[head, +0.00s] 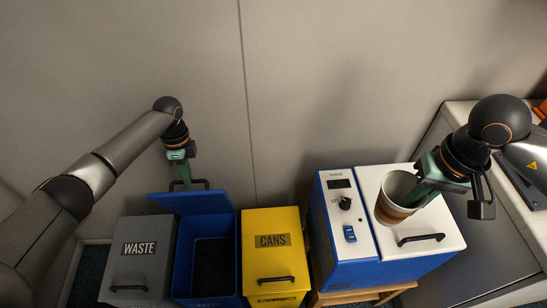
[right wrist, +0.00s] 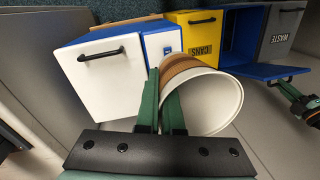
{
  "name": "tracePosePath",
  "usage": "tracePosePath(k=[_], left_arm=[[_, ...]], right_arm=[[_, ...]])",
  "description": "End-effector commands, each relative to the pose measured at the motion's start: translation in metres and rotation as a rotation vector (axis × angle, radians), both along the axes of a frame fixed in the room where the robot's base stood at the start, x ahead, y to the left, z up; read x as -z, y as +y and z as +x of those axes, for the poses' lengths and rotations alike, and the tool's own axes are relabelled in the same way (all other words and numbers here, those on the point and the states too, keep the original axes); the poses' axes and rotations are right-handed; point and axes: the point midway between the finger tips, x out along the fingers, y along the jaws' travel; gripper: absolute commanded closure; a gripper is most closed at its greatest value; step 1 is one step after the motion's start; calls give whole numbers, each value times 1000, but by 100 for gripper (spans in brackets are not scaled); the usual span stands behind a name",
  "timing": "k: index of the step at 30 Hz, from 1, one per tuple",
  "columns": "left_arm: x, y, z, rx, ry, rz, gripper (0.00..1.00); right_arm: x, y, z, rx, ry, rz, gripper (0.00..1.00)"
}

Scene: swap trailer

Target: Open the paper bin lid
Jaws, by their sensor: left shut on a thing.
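The blue bin (head: 228,265) stands between the grey and yellow bins; its front label is cut off at the bottom of the head view. Its blue lid (head: 192,202) is raised and tilted back, and the dark inside shows. My left gripper (head: 182,163) is at the lid's dark handle (head: 188,184), shut on it. My right gripper (head: 428,188) is shut on a paper cup (head: 391,190) with a brown sleeve, pinching its wall near the rim. In the right wrist view the cup (right wrist: 215,104) shows its open mouth beside the fingers (right wrist: 162,105).
The grey WASTE bin (head: 140,270) and yellow CANS bin (head: 268,220) have shut lids. A blue and white machine (head: 345,262) with a handled white lid (head: 440,245) stands right of them, under the cup. A wall (head: 300,90) is close behind.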

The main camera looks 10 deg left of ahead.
Motion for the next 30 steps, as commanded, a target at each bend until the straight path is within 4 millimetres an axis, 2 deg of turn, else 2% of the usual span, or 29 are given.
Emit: tracePosePath(k=[1,7,8,15,25,30], left_arm=[[7,1,-4,-1,8,5,100],[7,1,-4,-1,8,5,100],[7,1,-4,-1,8,5,83],[4,1,-2,0,6,3,56],[-2,1,0,-1,2,2,55],[-27,1,5,0,-1,0,55]], right_arm=[[1,0,0,0,0,0,100],[1,0,0,0,0,0,100],[1,0,0,0,0,0,100],[0,0,0,0,0,0,100],[-1,0,0,0,0,0,100],[-3,0,0,0,0,0,100]])
